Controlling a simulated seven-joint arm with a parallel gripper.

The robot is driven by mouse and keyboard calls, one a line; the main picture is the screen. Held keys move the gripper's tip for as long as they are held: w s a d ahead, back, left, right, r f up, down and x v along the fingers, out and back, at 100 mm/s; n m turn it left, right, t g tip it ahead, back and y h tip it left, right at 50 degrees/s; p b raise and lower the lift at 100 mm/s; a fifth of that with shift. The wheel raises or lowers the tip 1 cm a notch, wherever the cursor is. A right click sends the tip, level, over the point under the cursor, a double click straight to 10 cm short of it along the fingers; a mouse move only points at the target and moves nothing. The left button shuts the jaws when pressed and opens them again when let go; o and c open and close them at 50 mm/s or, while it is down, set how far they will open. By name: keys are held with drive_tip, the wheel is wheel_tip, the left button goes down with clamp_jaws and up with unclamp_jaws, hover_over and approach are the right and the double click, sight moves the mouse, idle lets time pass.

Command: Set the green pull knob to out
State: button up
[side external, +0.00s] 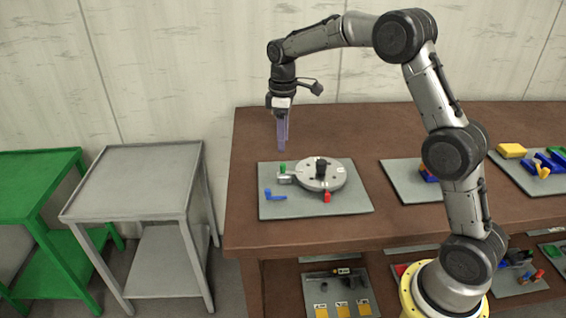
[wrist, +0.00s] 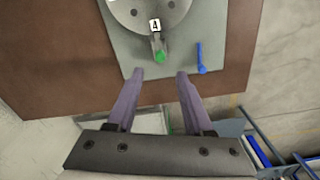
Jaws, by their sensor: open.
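The green pull knob (side external: 283,168) sits at the end of a small grey housing on the left side of a round grey disc device (side external: 322,176). In the wrist view the green knob (wrist: 160,57) shows just ahead of and between the fingertips. My gripper (side external: 282,149) points down above and behind the knob, clear of it. In the wrist view its two purple fingers (wrist: 160,75) are spread apart with nothing between them. How far the knob stands out from its housing is too small to tell.
A blue lever (side external: 275,195) lies to the left on the same grey plate (side external: 345,205), and a red part (side external: 327,197) sits at the disc's front edge. Other plates with coloured parts (side external: 415,180) stand to the right. The table's left area is clear.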

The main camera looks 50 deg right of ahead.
sight(283, 164)
wheel_tip(283, 164, down, 8)
drive_tip(key=shift+f, duration=0.2)
clamp_jaws()
idle(0.4)
idle(1.1)
